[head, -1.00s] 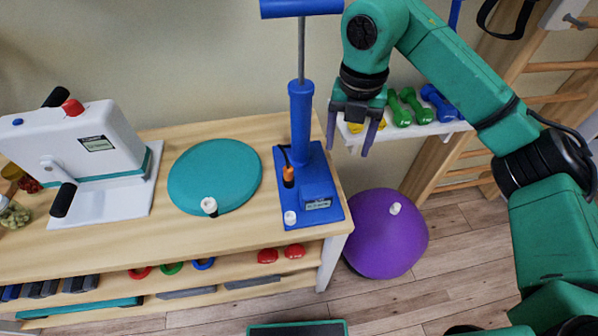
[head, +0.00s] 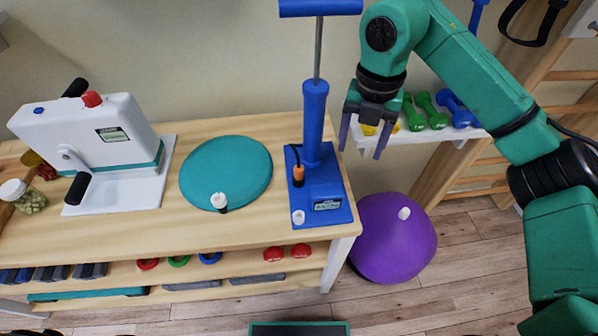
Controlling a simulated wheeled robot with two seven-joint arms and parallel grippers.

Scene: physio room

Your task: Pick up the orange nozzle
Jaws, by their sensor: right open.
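The orange nozzle (head: 298,174) is small and sits upright on the base of the blue floor pump (head: 320,192), left of the pump's cylinder, with a black hose at its top. The pump stands at the right end of the wooden table. My right gripper (head: 362,146) is open and empty, fingers pointing down, to the right of the pump's cylinder and apart from the nozzle. My left gripper is not in view.
A teal disc (head: 226,168) with a white plug (head: 219,201) lies left of the pump. A white machine (head: 100,140) stands further left. A purple ball (head: 394,240) is on the floor at right. Dumbbells (head: 432,110) lie on a wall shelf behind my right gripper.

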